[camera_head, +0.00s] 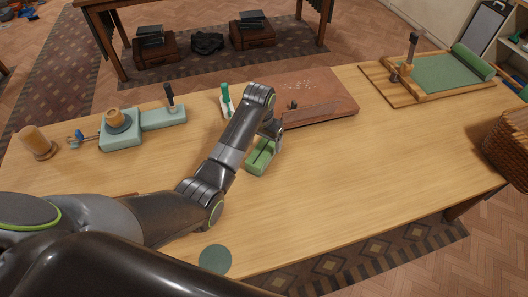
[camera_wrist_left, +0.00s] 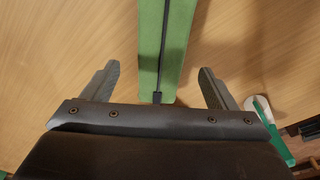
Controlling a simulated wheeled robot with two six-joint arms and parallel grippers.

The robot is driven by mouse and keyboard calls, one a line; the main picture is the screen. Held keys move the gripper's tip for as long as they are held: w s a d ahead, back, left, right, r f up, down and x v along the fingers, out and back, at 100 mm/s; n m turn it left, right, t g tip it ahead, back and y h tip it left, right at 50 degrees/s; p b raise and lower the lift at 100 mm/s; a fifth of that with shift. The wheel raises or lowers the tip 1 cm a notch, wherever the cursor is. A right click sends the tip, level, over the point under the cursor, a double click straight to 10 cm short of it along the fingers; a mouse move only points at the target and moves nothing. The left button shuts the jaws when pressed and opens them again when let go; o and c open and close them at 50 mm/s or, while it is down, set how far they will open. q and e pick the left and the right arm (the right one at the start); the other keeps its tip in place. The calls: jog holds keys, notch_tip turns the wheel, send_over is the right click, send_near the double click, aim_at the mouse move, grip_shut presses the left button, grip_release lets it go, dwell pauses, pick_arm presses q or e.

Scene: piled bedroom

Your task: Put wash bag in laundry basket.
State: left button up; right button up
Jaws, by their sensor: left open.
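The wash bag (camera_head: 261,158) is a small green block-shaped bag lying near the middle of the table. In the left wrist view the wash bag (camera_wrist_left: 165,45) shows a dark zip line along its top, with a black pull at its near end. My left gripper (camera_head: 274,134) is over the wash bag; in its wrist view the open fingers (camera_wrist_left: 158,70) stand either side of the bag, with gaps on both sides. A brown wicker basket (camera_head: 508,146), likely the laundry basket, is at the right edge, partly cut off. My right gripper is not in view.
A reddish-brown board (camera_head: 318,97) lies just behind the wash bag, and a green-handled tool (camera_head: 226,96) is to its left. Green-grey tool pieces (camera_head: 122,134) stand farther left. A framed green mat (camera_head: 440,73) is at the back right. The table's right front is clear.

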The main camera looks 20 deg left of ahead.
aim_at(264, 148)
pick_arm(q)
jog(key=shift+w+f+p, duration=0.15)
jog(key=shift+f+p, duration=0.3)
jog(key=shift+f, duration=2.1)
jog(key=c, duration=1.3)
jog(key=shift+o, duration=0.2)
jog(key=shift+r, duration=0.15)
